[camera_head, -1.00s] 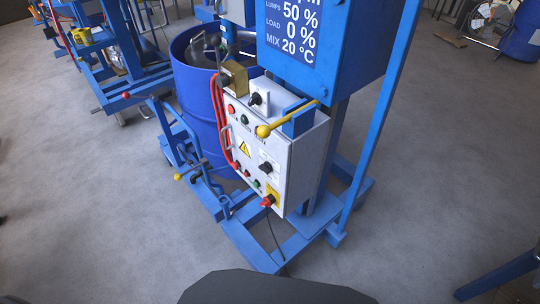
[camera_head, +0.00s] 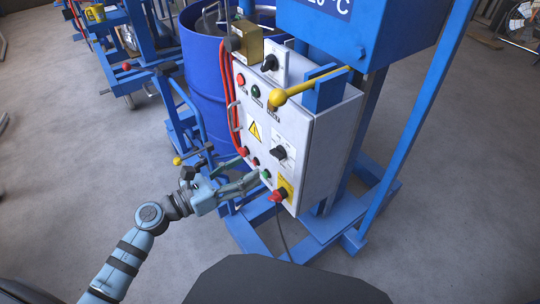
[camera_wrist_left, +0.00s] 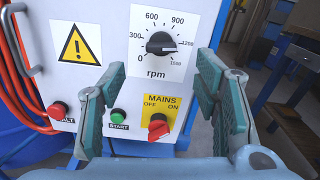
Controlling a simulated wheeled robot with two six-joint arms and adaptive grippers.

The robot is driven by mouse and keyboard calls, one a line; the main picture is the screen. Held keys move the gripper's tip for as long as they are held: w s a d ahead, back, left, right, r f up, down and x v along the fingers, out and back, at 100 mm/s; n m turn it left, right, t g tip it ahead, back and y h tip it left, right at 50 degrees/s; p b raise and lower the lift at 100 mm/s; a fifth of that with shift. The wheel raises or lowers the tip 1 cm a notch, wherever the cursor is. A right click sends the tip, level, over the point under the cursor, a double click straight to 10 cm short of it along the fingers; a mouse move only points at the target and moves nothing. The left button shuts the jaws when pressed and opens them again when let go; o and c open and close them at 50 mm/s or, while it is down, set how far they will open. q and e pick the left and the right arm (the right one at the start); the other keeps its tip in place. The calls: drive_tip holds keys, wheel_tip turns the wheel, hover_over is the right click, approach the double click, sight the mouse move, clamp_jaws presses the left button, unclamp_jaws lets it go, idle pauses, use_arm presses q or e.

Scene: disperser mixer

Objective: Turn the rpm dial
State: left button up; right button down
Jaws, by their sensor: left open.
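The rpm dial (camera_wrist_left: 160,43) is a black knob on a white scale plate, upper middle of the left wrist view. Its bar lies nearly level, light mark to the right, near the scale's high end. In the head view the dial (camera_head: 280,153) is on the front of the white control box (camera_head: 318,135). My left gripper (camera_head: 250,172) is open and empty, below and left of the dial there. In the left wrist view its fingers (camera_wrist_left: 158,80) are spread wide either side of the dial's line, apart from it. My right gripper is not in view.
Below the dial are the red mains switch (camera_wrist_left: 158,127), the green start button (camera_wrist_left: 118,115) and the red halt button (camera_wrist_left: 57,110). A yellow-knobbed lever (camera_head: 280,98) sticks out above the box. Red cables (camera_head: 229,100) and a blue drum (camera_head: 203,65) stand left.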

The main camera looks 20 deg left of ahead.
sight(274, 155)
use_arm(q)
drive_tip(key=x, duration=0.8)
drive_tip(key=shift+w+d, duration=0.2)
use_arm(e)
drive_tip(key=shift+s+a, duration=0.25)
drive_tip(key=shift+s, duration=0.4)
use_arm(q)
drive_tip(key=c, duration=1.1)
drive_tip(key=shift+c, duration=0.2)
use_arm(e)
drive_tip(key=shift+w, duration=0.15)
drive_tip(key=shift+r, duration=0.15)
